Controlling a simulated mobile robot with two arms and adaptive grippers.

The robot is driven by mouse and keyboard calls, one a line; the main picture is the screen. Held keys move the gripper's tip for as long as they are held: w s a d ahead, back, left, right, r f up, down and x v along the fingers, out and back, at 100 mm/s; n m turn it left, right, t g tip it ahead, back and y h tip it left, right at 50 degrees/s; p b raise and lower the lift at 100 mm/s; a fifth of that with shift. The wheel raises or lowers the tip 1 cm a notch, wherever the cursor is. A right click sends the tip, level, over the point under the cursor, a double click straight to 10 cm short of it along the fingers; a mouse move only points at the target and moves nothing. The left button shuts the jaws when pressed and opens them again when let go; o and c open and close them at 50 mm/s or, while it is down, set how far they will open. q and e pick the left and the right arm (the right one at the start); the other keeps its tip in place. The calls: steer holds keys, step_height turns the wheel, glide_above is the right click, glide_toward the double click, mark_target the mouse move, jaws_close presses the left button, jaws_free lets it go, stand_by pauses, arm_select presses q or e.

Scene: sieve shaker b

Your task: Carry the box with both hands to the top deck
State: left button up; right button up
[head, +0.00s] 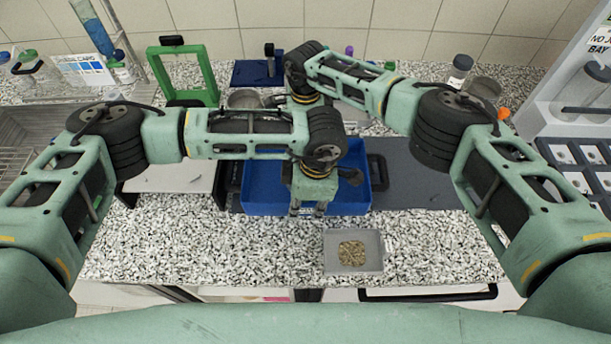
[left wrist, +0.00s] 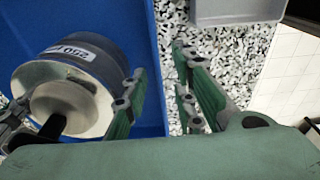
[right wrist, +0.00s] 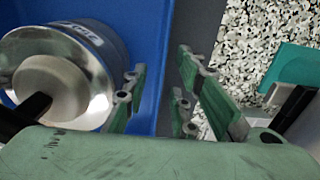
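The blue box (head: 262,190) stands on the speckled counter in the head view, partly covered by my arms. My left gripper (head: 310,209) is at its near wall. In the left wrist view the left gripper (left wrist: 157,78) is open, one finger inside the blue wall (left wrist: 150,60) and one outside. My right gripper is mostly hidden behind the left arm in the head view. In the right wrist view the right gripper (right wrist: 160,72) is open and straddles another wall of the box (right wrist: 157,35). Round metal vessels sit inside the box. I cannot make out the top deck.
A grey tray with brown grains (head: 352,251) lies close in front of the box. A dark mat (head: 420,182) lies to the right. A green frame (head: 184,70) stands at the back left. A white cabinet (head: 575,100) stands at right. The front counter is mostly clear.

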arm_select(q)
steer(key=shift+d+f, duration=0.1)
arm_select(e)
steer(key=shift+d, duration=0.1)
arm_select(q)
jaws_close()
arm_select(e)
jaws_close()
